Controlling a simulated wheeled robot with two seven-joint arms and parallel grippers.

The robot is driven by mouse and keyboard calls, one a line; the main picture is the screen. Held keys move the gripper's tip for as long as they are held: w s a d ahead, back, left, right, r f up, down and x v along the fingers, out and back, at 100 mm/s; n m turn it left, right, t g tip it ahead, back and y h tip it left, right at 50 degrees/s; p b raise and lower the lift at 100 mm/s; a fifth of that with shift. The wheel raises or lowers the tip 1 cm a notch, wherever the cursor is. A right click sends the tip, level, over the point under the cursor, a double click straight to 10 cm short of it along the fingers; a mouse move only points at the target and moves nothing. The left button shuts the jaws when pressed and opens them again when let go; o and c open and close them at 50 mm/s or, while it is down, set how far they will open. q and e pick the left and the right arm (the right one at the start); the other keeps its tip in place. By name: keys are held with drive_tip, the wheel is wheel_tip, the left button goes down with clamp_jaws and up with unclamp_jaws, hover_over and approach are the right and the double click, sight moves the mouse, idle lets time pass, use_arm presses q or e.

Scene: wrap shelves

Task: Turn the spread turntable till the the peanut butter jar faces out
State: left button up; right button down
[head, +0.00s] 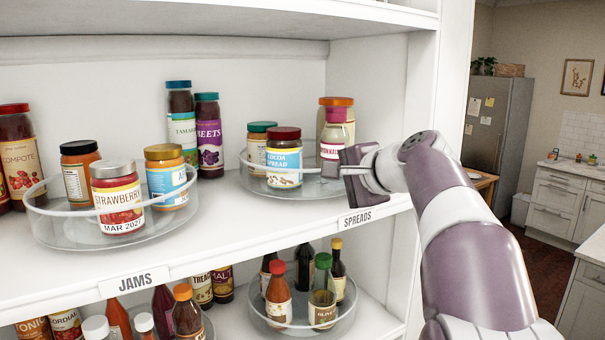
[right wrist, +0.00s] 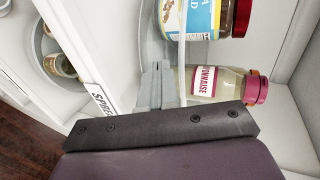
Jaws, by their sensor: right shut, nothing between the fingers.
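The spread turntable (head: 251,185) is a clear round tray with a raised rim, on the upper shelf above the SPREADS label. At its front stands the cocoa spread jar (head: 284,160) with a dark red lid, also in the right wrist view (right wrist: 198,18). The mayonnaise bottle (head: 335,130) with a pink cap stands right of it. A teal-lidded jar (head: 257,148) and an orange-lidded jar (head: 337,102) stand behind; their labels are mostly hidden, so I cannot tell which is peanut butter. My right gripper (head: 330,168) is shut and empty at the rim's right front, beside the mayonnaise (right wrist: 207,82).
A second turntable (head: 60,228) with jam jars stands at the left above the JAMS label. Tall jars (head: 182,118) stand behind. The shelf's right side wall (head: 375,90) is close to my gripper. Bottles on a turntable (head: 340,325) fill the shelf below.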

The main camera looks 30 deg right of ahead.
drive_tip(key=shift+d, duration=0.1)
drive_tip(key=shift+d, duration=1.1)
drive_tip(key=shift+w+d+p, duration=0.1)
drive_tip(key=shift+d+p, duration=0.3)
drive_tip(key=shift+p, duration=0.05)
drive_tip(key=shift+w+d, duration=0.15)
drive_tip(key=shift+d, duration=0.55)
drive_tip(key=shift+p, duration=0.3)
